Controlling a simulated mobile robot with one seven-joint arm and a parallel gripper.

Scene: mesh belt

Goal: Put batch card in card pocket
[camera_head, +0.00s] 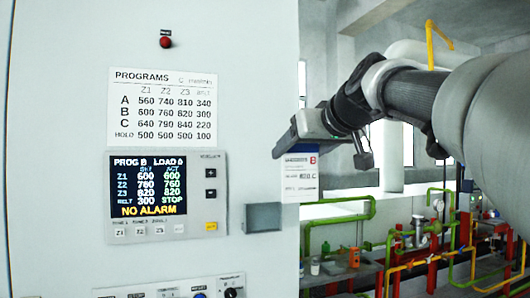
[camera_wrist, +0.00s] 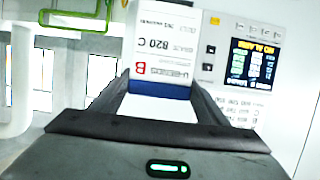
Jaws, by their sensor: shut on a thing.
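The batch card (camera_head: 300,182) is white with a red B and dark print. It hangs upright below my gripper (camera_head: 297,140), which is shut on its top edge. In the wrist view the card (camera_wrist: 162,45) shows upside down between the two fingers (camera_wrist: 160,92), with a blue band at the held end. The card pocket (camera_head: 263,218) is a small grey open-topped box on the cabinet front, right of the display. The card is apart from it, up and to the right in the head view. The pocket cannot be made out in the wrist view.
The pale cabinet (camera_head: 230,110) carries a programs sheet (camera_head: 163,105), a lit display panel (camera_head: 150,185) and a red lamp (camera_head: 166,42). Knobs sit along its lower edge. Right of the cabinet edge are green pipes (camera_head: 340,218) and red framework, farther back.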

